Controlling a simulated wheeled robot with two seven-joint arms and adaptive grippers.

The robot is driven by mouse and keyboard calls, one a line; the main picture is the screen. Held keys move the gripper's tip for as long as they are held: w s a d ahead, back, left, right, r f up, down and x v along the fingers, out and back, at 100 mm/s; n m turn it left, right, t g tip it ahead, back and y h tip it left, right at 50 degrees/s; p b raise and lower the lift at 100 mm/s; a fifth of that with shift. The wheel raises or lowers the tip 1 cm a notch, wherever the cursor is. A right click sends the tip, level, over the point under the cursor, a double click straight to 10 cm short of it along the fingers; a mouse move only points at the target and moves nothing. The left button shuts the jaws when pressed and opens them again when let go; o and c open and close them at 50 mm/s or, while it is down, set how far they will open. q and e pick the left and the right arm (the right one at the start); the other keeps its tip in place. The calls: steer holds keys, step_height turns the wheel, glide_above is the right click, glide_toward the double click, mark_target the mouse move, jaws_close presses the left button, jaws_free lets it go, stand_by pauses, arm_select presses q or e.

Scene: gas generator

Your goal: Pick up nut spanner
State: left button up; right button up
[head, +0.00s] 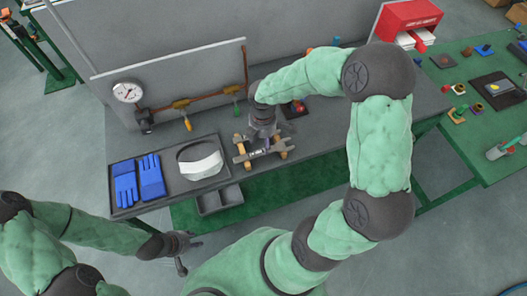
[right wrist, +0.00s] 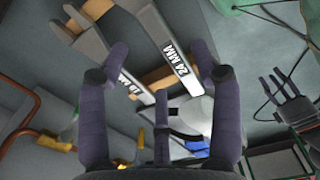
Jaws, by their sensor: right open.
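Two grey spanners lie side by side across wooden rests (head: 275,150) on the grey bench. One spanner is marked 24 MM (right wrist: 176,55); the marking on the other spanner (right wrist: 97,55) is partly hidden. My right gripper (head: 263,137) is above the spanners, pointing down, and hides part of them in the head view. In the right wrist view the right gripper (right wrist: 158,52) is open and empty, its fingers spread across the two spanners. My left gripper (head: 190,252) is open and empty in front of the bench, at its lower left.
Blue gloves (head: 140,180) and a white-fronted face shield (head: 203,166) lie in a dark tray (head: 122,207) left of the spanners. A pressure gauge (head: 127,92) and copper pipe with valves stand behind. A red cabinet (head: 410,18) and green table (head: 465,130) are at right.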

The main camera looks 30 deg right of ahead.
mark_target(262, 150)
step_height(262, 150, down, 5)
steer(key=shift+w+a+r+b, duration=0.1)
steer(key=shift+r+b, duration=0.05)
steer(key=shift+b, duration=0.45)
jaws_close()
steer(key=shift+r, duration=0.15)
